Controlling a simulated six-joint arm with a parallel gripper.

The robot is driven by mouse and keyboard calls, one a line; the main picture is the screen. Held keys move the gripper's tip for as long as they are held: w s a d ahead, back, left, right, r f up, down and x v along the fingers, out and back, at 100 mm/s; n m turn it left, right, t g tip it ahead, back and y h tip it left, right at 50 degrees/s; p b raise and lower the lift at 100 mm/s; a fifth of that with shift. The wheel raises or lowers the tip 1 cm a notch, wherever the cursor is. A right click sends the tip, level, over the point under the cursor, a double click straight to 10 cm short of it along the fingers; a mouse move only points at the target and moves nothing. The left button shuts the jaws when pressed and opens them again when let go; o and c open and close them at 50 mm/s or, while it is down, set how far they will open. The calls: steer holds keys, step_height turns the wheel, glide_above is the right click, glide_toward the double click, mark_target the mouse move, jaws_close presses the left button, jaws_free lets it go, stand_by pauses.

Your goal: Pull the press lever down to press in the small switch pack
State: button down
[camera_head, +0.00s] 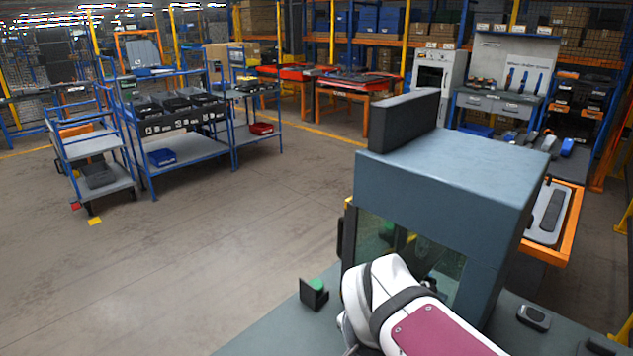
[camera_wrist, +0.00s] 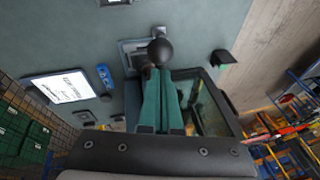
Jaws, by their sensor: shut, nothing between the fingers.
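In the wrist view my gripper (camera_wrist: 160,78) shows as two green fingers shut together, with nothing between them. A black ball knob (camera_wrist: 162,50), which looks like the end of the press lever, is right at the fingertips in that picture. Whether they touch it cannot be told. A grey metal plate (camera_wrist: 133,48) lies behind the knob. The blue-grey press housing (camera_head: 450,185) with a dark window stands on the bench in the head view. My white and magenta arm covers its lower front, and my gripper is hidden there. I cannot make out the small switch pack.
A black bracket with a green button (camera_head: 315,290) stands on the bench left of the press. A small dark device (camera_head: 533,317) lies to its right. In the wrist view, a white panel (camera_wrist: 62,87) and a blue item (camera_wrist: 105,77) lie left of the fingers.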

steer(key=s+a+r, duration=0.5)
steer(key=s+r, duration=0.1)
steer(key=s, duration=0.1)
steer(key=shift+r, duration=0.2)
steer(key=s+d+f+n+g+y, duration=0.1)
steer(key=s+f+n+g, duration=0.1)
steer(key=s+f, duration=0.3)
steer(key=s+d+f+n+g+y, duration=0.1)
steer(key=s+d+f+n+g, duration=0.1)
steer(key=s+f, duration=0.4)
steer(key=shift+d+n+y, duration=0.3)
steer(key=shift+n+y, duration=0.1)
steer(key=shift+n, duration=0.1)
stand_by(0.3)
